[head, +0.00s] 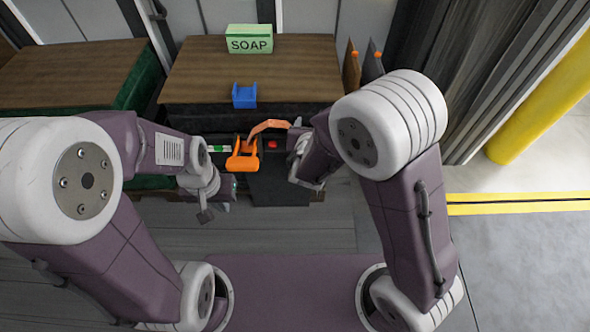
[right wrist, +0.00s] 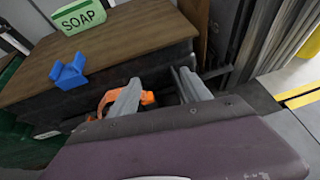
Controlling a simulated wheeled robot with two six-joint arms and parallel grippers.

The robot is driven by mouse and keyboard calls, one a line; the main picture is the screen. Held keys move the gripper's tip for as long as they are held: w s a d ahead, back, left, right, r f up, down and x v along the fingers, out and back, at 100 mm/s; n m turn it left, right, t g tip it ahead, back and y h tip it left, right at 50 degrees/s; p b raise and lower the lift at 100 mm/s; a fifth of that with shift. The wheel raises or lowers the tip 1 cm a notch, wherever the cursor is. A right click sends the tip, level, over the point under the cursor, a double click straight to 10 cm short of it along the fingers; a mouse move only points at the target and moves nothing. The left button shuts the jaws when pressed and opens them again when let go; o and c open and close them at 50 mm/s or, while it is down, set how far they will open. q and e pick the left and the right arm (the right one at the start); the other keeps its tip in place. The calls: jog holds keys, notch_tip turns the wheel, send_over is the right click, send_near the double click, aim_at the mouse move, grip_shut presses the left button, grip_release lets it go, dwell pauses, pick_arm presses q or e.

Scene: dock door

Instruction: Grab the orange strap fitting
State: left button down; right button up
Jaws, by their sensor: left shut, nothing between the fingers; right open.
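The orange strap fitting (head: 242,156) shows in the head view just in front of the dark bench, between my arms. An orange-brown curved piece (head: 268,127) rises beside it toward the right. In the right wrist view orange parts (right wrist: 104,100) show left of and partly behind a finger; I cannot tell them apart there. My left gripper (head: 206,207) is shut and empty, left of and nearer than the fitting. My right gripper (head: 304,183) is open, right of the fitting and apart from it. Its two fingers (right wrist: 160,92) show in the right wrist view with nothing gripped between them.
A wooden-topped bench (head: 205,70) holds a green SOAP box (head: 249,39) and a blue bracket (head: 244,95). A dark block (head: 280,187) stands below, near a red spot (head: 272,144). A yellow post (head: 535,105) is at right. Floor at right (head: 520,260) is clear.

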jog(key=s+a+f+n+y+b, duration=0.1)
jog(key=s+a+f+b, duration=0.1)
jog(key=a+f, duration=0.35)
jog(key=shift+n+g, duration=0.3)
jog(key=b+x, duration=0.1)
jog(key=x, duration=0.2)
jog(key=f+b+x, duration=0.1)
jog(key=x, duration=0.2)
jog(key=s+f+b+x, duration=0.1)
jog(key=x, duration=0.2)
jog(key=shift+w+d+f, duration=0.15)
jog(key=shift+w+d, duration=0.05)
jog(key=shift+w, duration=0.05)
pick_arm(q)
notch_tip(320, 180, down, 8)
jog(key=shift+d+r, duration=0.15)
jog(key=shift+w, duration=0.1)
pick_arm(e)
jog(key=shift+c, duration=0.3)
grip_shut()
